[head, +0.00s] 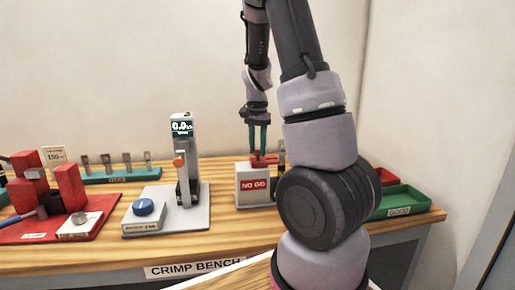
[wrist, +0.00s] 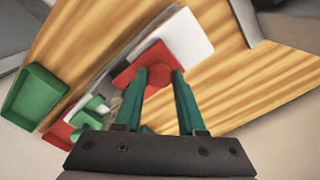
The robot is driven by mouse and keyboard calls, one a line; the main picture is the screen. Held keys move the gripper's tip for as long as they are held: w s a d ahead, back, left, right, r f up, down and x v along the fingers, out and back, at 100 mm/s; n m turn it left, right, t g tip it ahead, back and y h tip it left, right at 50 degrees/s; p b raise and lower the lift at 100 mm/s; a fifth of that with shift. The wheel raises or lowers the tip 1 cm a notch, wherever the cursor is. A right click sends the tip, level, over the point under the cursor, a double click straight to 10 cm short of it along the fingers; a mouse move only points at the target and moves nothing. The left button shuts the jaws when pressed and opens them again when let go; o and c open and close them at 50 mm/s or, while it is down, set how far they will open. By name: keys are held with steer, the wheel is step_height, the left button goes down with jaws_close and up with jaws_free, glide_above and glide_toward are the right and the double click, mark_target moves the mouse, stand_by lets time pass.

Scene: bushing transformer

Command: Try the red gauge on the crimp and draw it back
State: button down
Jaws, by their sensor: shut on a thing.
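The red gauge (head: 264,161) is at the top of a white block (head: 252,186) labelled NO GO. My gripper (head: 259,150) points down with its teal fingers shut on the gauge. In the wrist view my gripper (wrist: 160,74) has its fingertips on both sides of the round red knob of the gauge (wrist: 143,66), with the white block (wrist: 182,38) beside and below it. I cannot tell whether the gauge still touches the block. A red fixture (head: 68,187) with a blue cable (head: 22,217) stands at the far left; the crimp itself is not clear there.
A grey stand with a display (head: 181,128) stands mid-bench, with a blue-knobbed block (head: 143,208) at its left. A teal rack (head: 118,175) with several metal pieces is behind. Green (head: 405,199) and red trays sit at the right, partly behind my arm.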

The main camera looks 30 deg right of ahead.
stand_by(0.3)
steer(key=shift+w+a, duration=0.2)
steer(key=shift+a, duration=0.4)
steer(key=shift+w+a, duration=0.15)
steer(key=shift+a, duration=0.4)
steer(key=c, duration=0.5)
jaws_free()
steer(key=shift+a, duration=0.1)
step_height(320, 180, up, 11)
